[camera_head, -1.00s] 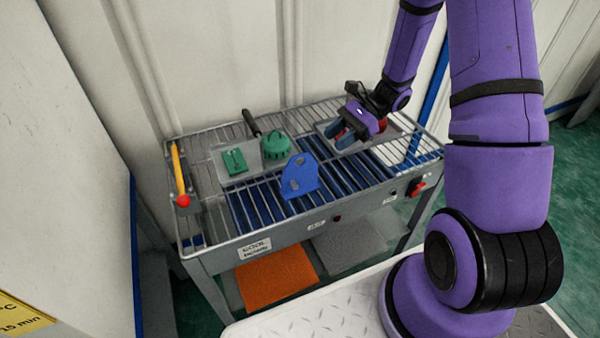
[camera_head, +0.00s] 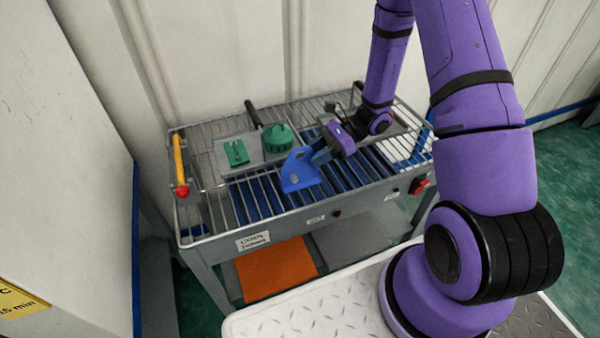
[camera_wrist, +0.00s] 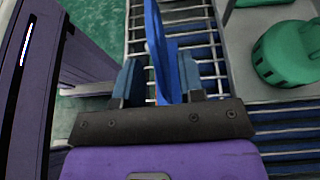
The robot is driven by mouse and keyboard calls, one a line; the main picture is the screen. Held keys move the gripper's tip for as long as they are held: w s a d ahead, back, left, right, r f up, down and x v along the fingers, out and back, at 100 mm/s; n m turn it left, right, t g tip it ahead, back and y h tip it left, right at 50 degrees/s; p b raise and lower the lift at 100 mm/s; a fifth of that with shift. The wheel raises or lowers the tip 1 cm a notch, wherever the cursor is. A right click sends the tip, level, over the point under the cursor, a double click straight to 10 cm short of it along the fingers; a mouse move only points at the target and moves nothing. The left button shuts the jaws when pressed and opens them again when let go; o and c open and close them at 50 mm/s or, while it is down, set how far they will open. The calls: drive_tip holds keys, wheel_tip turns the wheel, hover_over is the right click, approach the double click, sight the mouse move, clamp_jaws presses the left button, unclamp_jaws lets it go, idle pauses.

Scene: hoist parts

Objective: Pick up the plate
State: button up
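The blue plate (camera_head: 299,171) stands upright on the wire-grid top of the bench, near its front edge. In the wrist view the plate (camera_wrist: 157,40) shows edge-on and runs between the two fingers. My gripper (camera_head: 318,153) is at the plate's right side in the head view. In the wrist view my gripper (camera_wrist: 160,82) is open, with one blue-grey finger on each side of the plate. A gap shows between the plate and the left finger; on the right the gap is smaller. The plate's lower part is partly hidden by the gripper body.
A grey tray (camera_head: 222,150) behind the plate holds a small green flat part (camera_head: 236,153) and a round green part (camera_head: 278,138). A yellow bar with a red ball (camera_head: 182,191) is at the bench's left end. A red switch (camera_head: 419,186) is on the front.

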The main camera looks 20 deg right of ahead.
sight(305, 180)
drive_tip(key=shift+x, duration=1.75)
drive_tip(key=shift+f, duration=0.2)
clamp_jaws()
